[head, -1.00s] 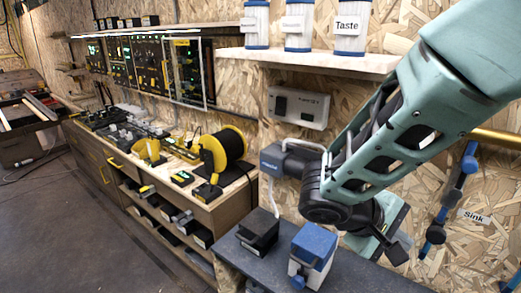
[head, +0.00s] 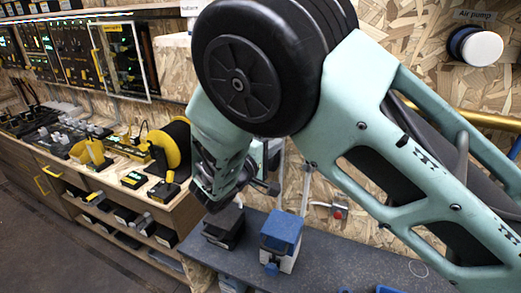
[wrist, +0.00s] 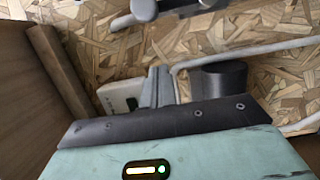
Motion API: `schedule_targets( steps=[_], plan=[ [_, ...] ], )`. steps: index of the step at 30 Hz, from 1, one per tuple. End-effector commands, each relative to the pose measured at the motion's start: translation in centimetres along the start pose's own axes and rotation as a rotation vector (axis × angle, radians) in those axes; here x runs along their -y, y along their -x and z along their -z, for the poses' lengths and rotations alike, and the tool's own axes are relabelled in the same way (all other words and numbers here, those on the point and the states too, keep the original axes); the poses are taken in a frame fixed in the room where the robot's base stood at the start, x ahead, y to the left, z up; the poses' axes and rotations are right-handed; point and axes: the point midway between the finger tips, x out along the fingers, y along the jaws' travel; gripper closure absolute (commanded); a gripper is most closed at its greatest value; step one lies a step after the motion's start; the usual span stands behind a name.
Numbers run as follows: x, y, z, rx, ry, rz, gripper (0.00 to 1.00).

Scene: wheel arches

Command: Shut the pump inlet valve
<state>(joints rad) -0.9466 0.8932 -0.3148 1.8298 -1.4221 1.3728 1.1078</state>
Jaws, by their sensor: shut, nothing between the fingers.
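I cannot surely pick out the pump inlet valve. A small red fitting (head: 340,212) on the wall above the bench may be a valve, but it is too small to tell its setting. A round white part with a blue rim (head: 475,46) sits on the wall below a label that reads "Air pump". My gripper (wrist: 158,88) shows in the wrist view with its grey fingers together and empty, pointing at the wall. A black cylinder (wrist: 218,80) is just right of the fingers, with a pale pipe above it. In the head view my arm hides most of the gripper.
A dark bench (head: 330,262) holds a black box (head: 224,226) and a blue-and-white box (head: 281,240) below my arm. A yellow reel (head: 165,150) stands on the wooden workbench at left. Floor at lower left is clear.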

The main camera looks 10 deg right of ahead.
Motion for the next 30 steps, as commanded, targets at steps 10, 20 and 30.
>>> schedule_targets(
  steps=[10, 20, 30],
  plan=[
    [-0.1, -2.3, -3.4, 0.001, 0.003, 0.001, 1.0],
    [0.0, -2.4, -3.9, 0.001, 0.001, 0.001, 1.0],
    [0.2, -2.8, -3.5, 0.001, -0.03, 0.008, 1.0]
  ],
)
